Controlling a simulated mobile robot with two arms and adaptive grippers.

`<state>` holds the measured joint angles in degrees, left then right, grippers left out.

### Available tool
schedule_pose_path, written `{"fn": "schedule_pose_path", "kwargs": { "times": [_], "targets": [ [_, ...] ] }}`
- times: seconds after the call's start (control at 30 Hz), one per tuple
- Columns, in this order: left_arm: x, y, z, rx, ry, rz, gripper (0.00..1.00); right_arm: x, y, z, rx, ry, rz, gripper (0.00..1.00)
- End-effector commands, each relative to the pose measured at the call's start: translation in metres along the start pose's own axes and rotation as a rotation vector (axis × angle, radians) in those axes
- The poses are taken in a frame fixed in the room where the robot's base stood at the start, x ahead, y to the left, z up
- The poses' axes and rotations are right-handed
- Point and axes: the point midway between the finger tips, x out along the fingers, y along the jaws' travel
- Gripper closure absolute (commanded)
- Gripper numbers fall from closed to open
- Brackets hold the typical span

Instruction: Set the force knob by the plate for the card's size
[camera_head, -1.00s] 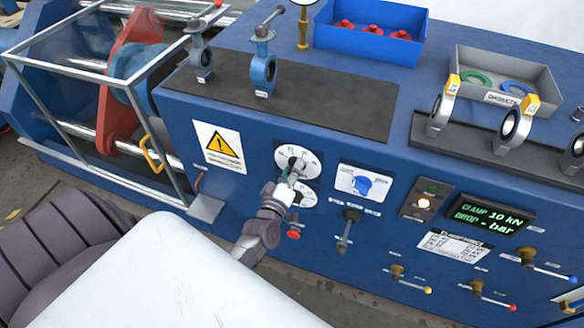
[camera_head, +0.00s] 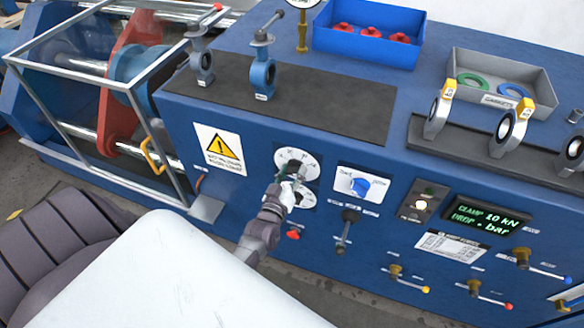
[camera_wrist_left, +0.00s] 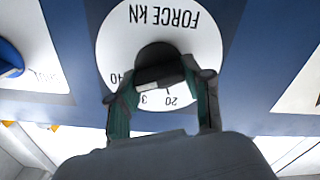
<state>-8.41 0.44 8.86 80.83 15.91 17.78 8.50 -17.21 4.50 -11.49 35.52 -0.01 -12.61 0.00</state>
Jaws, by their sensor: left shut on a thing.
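The force knob (camera_wrist_left: 158,58) is dark and sits on a white round dial lettered FORCE KN (camera_wrist_left: 185,35). The dial is upside down in the left wrist view, with 40 and 20 legible. My left gripper (camera_wrist_left: 162,92) is shut on the knob, one finger at each side. In the head view the dial (camera_head: 297,155) is on the blue panel, with my left gripper (camera_head: 290,180) over its lower part. A small white printed plate (camera_head: 452,246) is on the panel, its text too small to read. The display (camera_head: 487,218) reads CLAMP 10 kN and DROP - bar. I cannot identify the card.
Right of the dial is a blue knob (camera_head: 360,187) on a white plate, with a lever (camera_head: 346,228) below it. Several small coloured levers stick out lower right. Valves stand on the bench top. A caged machine (camera_head: 105,70) stands at the left.

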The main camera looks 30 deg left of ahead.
Motion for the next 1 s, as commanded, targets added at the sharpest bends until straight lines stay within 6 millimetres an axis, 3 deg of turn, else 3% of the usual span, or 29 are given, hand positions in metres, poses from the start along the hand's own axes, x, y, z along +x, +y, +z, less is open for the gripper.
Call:
{"fn": "schedule_pose_path", "kwargs": {
  "times": [0.03, 0.37, 0.4, 0.53, 0.87, 1.0],
  "targets": [
    [0.004, 0.002, -0.007, 0.006, 0.017, 0.005, 0.85, 0.0, 0.0, 0.0, 0.0, 0.0, 0.0, 0.6],
    [0.004, 0.002, -0.007, 0.009, 0.018, 0.005, 0.85, 0.0, 0.0, 0.0, 0.0, 0.0, 0.0, 0.6],
    [0.004, 0.002, -0.008, 0.009, 0.018, 0.005, 0.47, 0.0, 0.0, 0.0, 0.0, 0.0, 0.0, 0.6],
    [0.004, 0.002, -0.007, 0.009, 0.016, 0.004, 0.25, 0.0, 0.0, 0.0, 0.0, 0.0, 0.0, 0.6],
    [0.0, 0.001, -0.002, 0.006, 0.006, 0.002, 0.25, 0.0, 0.005, 0.0, -0.001, 0.0, 0.006, 0.6],
    [-0.015, 0.0, -0.001, 0.006, 0.003, 0.001, 0.25, 0.0, 0.004, 0.0, -0.001, 0.0, 0.004, 0.6]
  ]
}}
